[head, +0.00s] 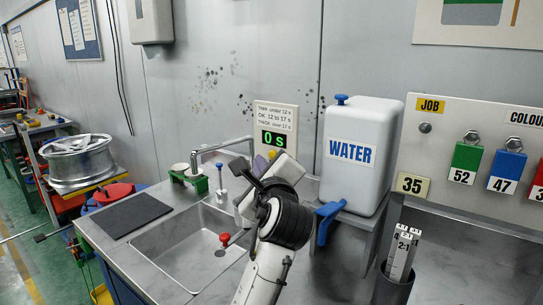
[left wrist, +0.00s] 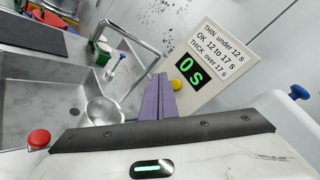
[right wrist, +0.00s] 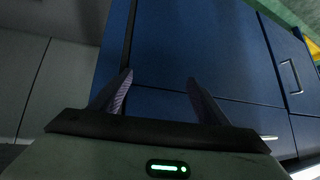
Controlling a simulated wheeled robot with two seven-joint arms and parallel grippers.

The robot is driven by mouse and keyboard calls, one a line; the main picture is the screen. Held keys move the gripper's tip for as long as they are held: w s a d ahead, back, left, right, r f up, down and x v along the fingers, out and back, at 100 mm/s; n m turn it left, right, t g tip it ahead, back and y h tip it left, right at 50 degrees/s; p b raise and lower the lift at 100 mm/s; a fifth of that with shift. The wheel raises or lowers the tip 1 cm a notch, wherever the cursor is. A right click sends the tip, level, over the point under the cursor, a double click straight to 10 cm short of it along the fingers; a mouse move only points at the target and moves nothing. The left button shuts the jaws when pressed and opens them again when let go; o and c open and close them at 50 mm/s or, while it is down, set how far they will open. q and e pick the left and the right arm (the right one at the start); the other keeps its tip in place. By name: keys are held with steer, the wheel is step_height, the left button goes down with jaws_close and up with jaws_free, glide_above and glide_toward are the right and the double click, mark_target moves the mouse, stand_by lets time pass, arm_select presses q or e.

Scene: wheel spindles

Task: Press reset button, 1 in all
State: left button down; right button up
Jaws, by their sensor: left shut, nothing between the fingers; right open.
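A timer panel (head: 280,118) reading "0 s" stands at the back of the sink unit; it also shows in the left wrist view (left wrist: 215,45). A round yellow button (left wrist: 178,84) sits low on the panel. My left gripper (head: 259,163) is shut and empty in front of the panel's lower part. In the left wrist view its purple fingertips (left wrist: 159,78) appear just left of the yellow button; I cannot tell whether they touch it. In the head view the gripper mostly covers the button. My right gripper (right wrist: 159,80) is open and empty, facing a blue cabinet front (right wrist: 190,45).
A white water container (head: 362,150) stands right of the panel. A tap (head: 220,148) arches over the sink (head: 190,250) to the left. A red knob (head: 224,237) is at the sink. A cup with strips (head: 395,283) stands at the front right.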

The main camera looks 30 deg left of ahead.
arm_select(q)
steer(key=s, duration=0.3)
steer(key=shift+s+a, duration=0.15)
steer(key=shift+s, duration=0.2)
steer(key=shift+f, duration=0.1)
stand_by(0.6)
